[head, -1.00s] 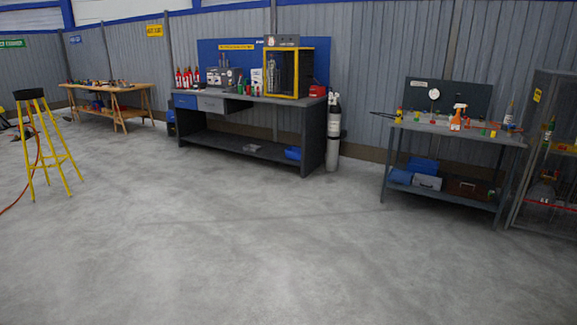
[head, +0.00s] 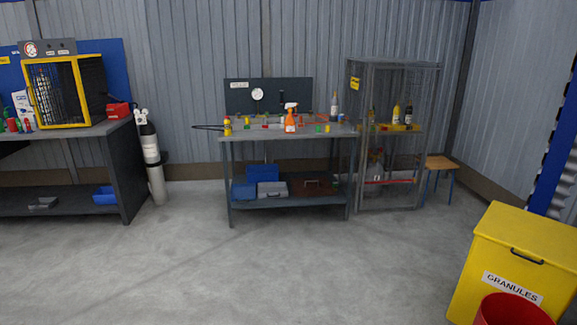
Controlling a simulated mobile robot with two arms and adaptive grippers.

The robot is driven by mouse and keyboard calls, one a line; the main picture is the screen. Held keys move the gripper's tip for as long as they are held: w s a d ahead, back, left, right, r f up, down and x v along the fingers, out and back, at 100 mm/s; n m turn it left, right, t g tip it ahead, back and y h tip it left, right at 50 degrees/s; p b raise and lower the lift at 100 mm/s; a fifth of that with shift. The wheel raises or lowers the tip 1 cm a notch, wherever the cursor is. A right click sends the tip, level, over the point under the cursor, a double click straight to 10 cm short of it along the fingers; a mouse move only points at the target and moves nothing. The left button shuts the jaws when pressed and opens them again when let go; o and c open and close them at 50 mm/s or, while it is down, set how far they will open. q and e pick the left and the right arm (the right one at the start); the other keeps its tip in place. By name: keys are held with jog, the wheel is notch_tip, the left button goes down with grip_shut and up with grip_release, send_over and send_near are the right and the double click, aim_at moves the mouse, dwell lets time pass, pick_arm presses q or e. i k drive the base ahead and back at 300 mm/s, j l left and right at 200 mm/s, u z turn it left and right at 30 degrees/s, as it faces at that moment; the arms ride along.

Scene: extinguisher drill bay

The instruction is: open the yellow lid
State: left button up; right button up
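A yellow box labelled "GRANULES" (head: 487,279) stands on the floor at the lower right of the head view. Its yellow lid (head: 530,234) lies shut on top, with a dark handle (head: 527,257) near the front edge. The right side of the box is cut off by the picture edge. Neither of my grippers shows in the head view.
A red bucket (head: 513,311) stands in front of the box, partly cut off below. A grey workbench (head: 287,196) and a mesh cage (head: 393,196) stand along the back wall, with a small stool (head: 438,163) beside the cage. The concrete floor (head: 280,270) is clear.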

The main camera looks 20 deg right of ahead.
aim_at(553, 243)
jog(key=i+l+z, duration=0.2)
jog(key=i+z, duration=0.25)
jog(key=i, duration=0.15)
jog(key=i+z, duration=0.5)
jog(key=i+j+z, duration=0.45)
jog(key=i, duration=0.25)
jog(key=i+l, duration=0.05)
jog(key=l, duration=0.05)
